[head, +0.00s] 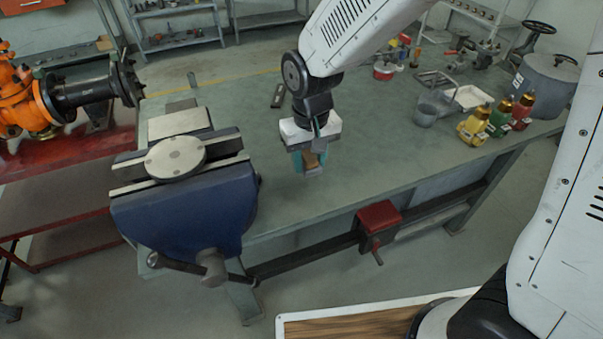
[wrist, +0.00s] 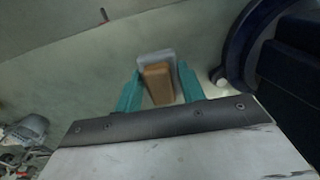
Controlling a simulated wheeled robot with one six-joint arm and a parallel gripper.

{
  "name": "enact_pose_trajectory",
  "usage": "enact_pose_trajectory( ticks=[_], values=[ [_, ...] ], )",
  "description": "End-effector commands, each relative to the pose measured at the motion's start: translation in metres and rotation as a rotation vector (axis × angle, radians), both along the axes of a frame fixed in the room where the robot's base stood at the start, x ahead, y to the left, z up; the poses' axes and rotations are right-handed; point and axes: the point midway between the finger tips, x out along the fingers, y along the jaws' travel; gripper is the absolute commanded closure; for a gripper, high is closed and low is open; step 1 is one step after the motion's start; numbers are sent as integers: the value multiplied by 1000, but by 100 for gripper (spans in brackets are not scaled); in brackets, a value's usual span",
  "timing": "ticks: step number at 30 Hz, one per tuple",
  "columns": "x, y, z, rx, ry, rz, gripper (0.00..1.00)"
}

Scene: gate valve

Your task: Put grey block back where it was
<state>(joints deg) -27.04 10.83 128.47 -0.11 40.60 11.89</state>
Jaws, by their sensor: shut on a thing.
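My gripper (head: 311,165) is over the green workbench, right of the blue vise. Its teal fingers also show in the wrist view (wrist: 160,75), with their tips at the two sides of the grey block (wrist: 155,57). In the head view the grey block (head: 314,171) shows as a small grey piece below the fingers. A tan-brown piece (wrist: 158,84) lies against the grey block, on the side nearer the wrist camera. It is partly hidden between the fingers in the head view. I cannot tell whether the grey block touches the bench top.
The blue vise (head: 190,205) with a round grey disc (head: 175,157) on top stands close on the left.

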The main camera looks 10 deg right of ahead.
Motion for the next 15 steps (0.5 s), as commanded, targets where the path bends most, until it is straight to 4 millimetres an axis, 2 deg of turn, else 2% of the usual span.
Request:
enact_pose_trajectory(
  ticks=[3, 9, 15],
  values=[
    [-7, 6, -4, -2, 3, 13, 82],
    [-8, 10, -40, -2, 4, 18, 82],
    [-8, 10, -59, -1, 2, 18, 82]
  ],
)
